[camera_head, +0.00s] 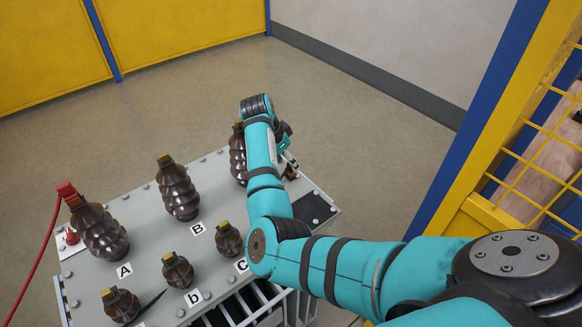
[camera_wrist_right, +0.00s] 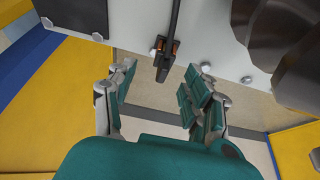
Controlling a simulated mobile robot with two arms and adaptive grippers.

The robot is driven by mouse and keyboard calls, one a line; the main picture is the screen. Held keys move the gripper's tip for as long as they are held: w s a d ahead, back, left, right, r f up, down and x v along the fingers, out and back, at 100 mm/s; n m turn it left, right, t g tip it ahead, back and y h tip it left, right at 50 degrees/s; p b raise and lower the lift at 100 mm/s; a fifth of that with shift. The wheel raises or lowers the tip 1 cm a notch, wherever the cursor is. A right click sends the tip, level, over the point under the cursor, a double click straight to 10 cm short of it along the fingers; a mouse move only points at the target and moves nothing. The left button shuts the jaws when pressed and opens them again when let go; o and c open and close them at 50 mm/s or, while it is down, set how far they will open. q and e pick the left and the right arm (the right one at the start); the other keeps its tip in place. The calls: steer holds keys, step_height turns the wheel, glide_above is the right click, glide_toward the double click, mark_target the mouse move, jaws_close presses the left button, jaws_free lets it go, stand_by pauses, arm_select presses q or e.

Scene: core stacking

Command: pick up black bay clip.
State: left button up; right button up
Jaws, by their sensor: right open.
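The black bay clip (camera_wrist_right: 165,58) shows in the right wrist view as a narrow black piece with orange spots, at the end of a dark strap or cable against the grey table. My right gripper (camera_wrist_right: 160,80) is open, with its teal fingers apart on either side below the clip, and nothing is held. In the head view my right gripper (camera_head: 287,157) is at the far right part of the table, partly hidden by my own arm. A small dark piece shows by its fingertips, too small to identify surely. My left gripper is not in view.
The grey table (camera_head: 215,215) carries several brown ribbed insulators, such as one by label B (camera_head: 178,188) and one by label A (camera_head: 99,228). A red cable connector (camera_head: 67,190) is at the left. A yellow mesh fence (camera_head: 530,140) stands at the right.

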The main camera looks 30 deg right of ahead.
mark_target(291, 169)
steer(key=x, duration=0.5)
steer(key=shift+w+a+p, duration=0.1)
steer(key=shift+w+p, duration=0.1)
steer(key=shift+p, duration=0.2)
jaws_close()
